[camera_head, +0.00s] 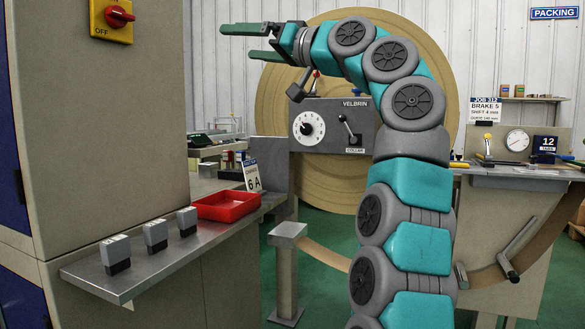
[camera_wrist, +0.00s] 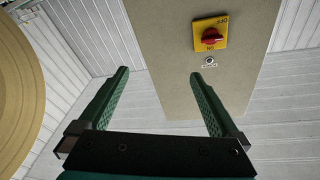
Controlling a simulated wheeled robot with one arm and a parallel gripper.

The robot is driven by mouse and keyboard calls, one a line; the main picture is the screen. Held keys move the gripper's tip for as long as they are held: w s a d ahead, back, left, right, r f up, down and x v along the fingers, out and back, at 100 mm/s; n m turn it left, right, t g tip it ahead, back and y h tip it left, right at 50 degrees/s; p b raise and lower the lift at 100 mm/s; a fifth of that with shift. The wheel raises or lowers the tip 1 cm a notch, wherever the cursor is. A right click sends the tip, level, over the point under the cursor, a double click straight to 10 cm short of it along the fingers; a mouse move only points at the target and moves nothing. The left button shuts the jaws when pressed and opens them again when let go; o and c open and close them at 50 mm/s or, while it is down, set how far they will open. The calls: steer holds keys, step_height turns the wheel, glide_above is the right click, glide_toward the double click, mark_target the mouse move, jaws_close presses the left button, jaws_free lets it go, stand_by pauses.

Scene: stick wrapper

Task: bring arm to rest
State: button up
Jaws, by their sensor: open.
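My arm stands up in the middle of the head view and bends over to the left at the top. My gripper (camera_head: 238,42) is at its end, up in the air, with its two green fingers pointing left. It also shows in the wrist view (camera_wrist: 162,88), where the fingers stand wide apart with nothing between them. The gripper is open and empty, and touches nothing that I can see.
A tall cabinet (camera_head: 100,130) with a red rotary switch (camera_head: 118,17) is at left. Below it, a steel shelf (camera_head: 130,279) holds grey blocks and a red tray (camera_head: 226,206). A grey machine box (camera_head: 335,125) and a large tan disc (camera_head: 270,100) stand behind my arm. A workbench (camera_head: 500,179) is at right.

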steer(key=s+d+f+m+g+h, duration=0.2)
steer(key=s+f+h, duration=0.1)
steer(key=f, duration=0.9)
steer(key=s+d+f+m+g+h, duration=0.15)
steer(key=f+h, duration=0.25)
steer(key=f, duration=0.8)
steer(key=s+d+f+m+g+h, duration=0.2)
steer(key=s+f+h, duration=0.1)
steer(key=f, duration=0.8)
steer(key=s+d+f+g+h, duration=0.2)
steer(key=s+d+f, duration=0.4)
steer(key=s+f, duration=0.4)
steer(key=s+d+f+m+g+h, duration=0.1)
steer(key=s+d+f+g+h, duration=0.1)
steer(key=s+d+f, duration=0.4)
steer(key=s+d+f+m+g+h, duration=0.1)
steer(key=s+d+f, duration=0.5)
steer(key=s+f, duration=0.8)
steer(key=s+g+h, duration=0.1)
steer(key=s+h, duration=0.1)
steer(key=s, duration=0.1)
steer(key=shift+s+g, duration=0.2)
steer(key=shift+g, duration=0.15)
